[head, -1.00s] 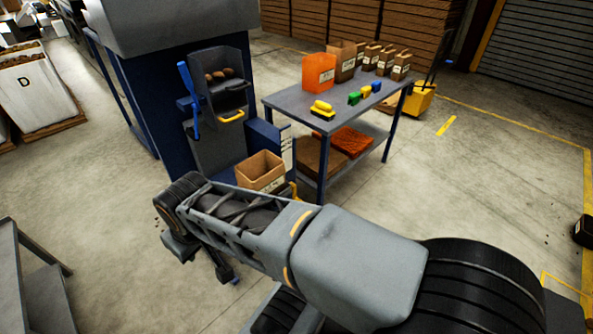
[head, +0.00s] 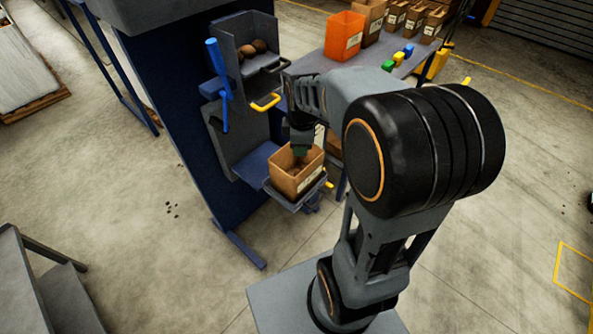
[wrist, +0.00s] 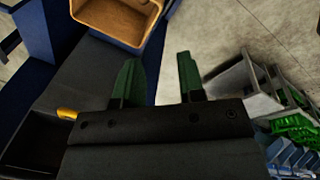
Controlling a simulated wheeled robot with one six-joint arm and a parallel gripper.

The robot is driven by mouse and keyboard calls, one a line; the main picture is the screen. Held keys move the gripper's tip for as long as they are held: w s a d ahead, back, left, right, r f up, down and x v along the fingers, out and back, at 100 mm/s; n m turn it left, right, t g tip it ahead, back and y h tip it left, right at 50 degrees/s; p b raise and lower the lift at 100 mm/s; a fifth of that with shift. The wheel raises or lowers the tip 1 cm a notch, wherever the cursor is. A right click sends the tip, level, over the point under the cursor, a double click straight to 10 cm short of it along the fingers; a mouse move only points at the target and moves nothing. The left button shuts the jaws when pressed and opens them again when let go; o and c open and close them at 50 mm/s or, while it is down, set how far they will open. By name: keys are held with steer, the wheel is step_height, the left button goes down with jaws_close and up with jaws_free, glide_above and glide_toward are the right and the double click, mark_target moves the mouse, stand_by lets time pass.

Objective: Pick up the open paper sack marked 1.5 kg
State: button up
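An open brown paper sack (head: 296,179) stands upright on a small grey platform at the foot of the grader in the head view. A pale label shows on its side, too small to read. In the wrist view, the sack's open top (wrist: 117,22) is at the upper edge, beyond the fingertips. My gripper (wrist: 157,70) has two green fingers spread apart with nothing between them. In the head view, my gripper (head: 301,151) points down by the sack's far rim, partly hidden by my arm; I cannot tell whether they touch.
The blue grader (head: 200,150) rises behind the sack, with a chute (head: 252,62) holding potatoes, a blue lever (head: 218,85) and a yellow handle (head: 266,103). A table behind holds an orange bin (head: 344,35) and several brown bags (head: 412,18). Open floor lies left and right.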

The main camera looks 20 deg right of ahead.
mark_target(310, 164)
steer(key=w+d+f+n+g, duration=0.2)
steer(key=w+d+f+n, duration=0.45)
steer(key=f+n, duration=0.2)
steer(key=shift+n, duration=0.75)
steer(key=shift+d+f+p, duration=0.15)
steer(key=shift+f+p, duration=0.3)
steer(key=shift+f, duration=3.05)
steer(key=shift+d+f+p, duration=0.1)
steer(key=shift+f+p, duration=0.35)
steer(key=shift+f, duration=3)
steer(key=shift+c, duration=0.4)
jaws_close()
